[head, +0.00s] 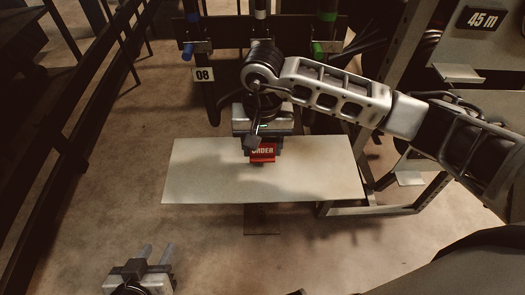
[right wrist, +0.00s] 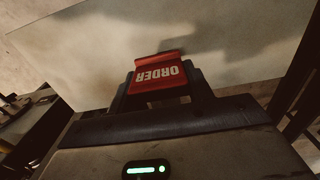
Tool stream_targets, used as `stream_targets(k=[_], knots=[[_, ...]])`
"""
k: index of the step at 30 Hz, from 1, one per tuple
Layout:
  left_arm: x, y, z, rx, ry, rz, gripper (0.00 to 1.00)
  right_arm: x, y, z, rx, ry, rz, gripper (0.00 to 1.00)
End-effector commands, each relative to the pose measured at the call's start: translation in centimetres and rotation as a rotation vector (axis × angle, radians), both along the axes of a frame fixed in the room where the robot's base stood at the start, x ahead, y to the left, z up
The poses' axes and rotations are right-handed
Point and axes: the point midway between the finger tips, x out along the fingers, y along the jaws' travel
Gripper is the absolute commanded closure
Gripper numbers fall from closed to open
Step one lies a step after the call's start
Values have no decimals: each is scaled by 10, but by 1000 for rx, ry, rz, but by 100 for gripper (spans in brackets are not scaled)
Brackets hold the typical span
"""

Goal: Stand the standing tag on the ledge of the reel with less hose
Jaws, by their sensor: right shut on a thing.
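The standing tag (head: 262,153) is red with white "ORDER" lettering. My right gripper (head: 263,146) is shut on it, over the pale board. In the right wrist view the tag (right wrist: 160,76) sits between the two dark fingers, its lettering upside down. I cannot tell whether it touches the board. My left gripper (head: 157,252) is at the bottom left, fingers apart and empty. At the right are a "45 m" sign (head: 484,18), an upper ledge (head: 458,73) and a lower ledge (head: 409,178) on a grey frame. The reels are mostly hidden or out of view.
The pale board (head: 205,180) is otherwise bare. Behind it stands a dark rack with blue (head: 195,48), white and green (head: 325,47) hose ends and an "08" label (head: 203,75). The grey frame (head: 395,90) stands right.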

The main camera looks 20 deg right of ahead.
Motion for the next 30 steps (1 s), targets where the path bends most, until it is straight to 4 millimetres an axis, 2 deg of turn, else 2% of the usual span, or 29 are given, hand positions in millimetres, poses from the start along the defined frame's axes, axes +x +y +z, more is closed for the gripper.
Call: stream_targets(k=[6,19,20,21,22,30], knots=[[0,1,7,11,-3,-3,64,1,-1,-29,0,3,-2,71],[0,1,-2,8,1,-5,64,2,-1,-38,-1,-1,0,71],[0,0,0,6,0,-4,64,1,-1,-36,-1,-1,-1,44],[0,0,1,6,1,-4,64,1,-1,-36,-1,-1,-1,33],[0,0,1,6,0,-4,64,1,-1,-36,-1,0,-1,28],[1,0,4,6,-3,-4,64,1,-1,-35,-1,0,-1,28]])
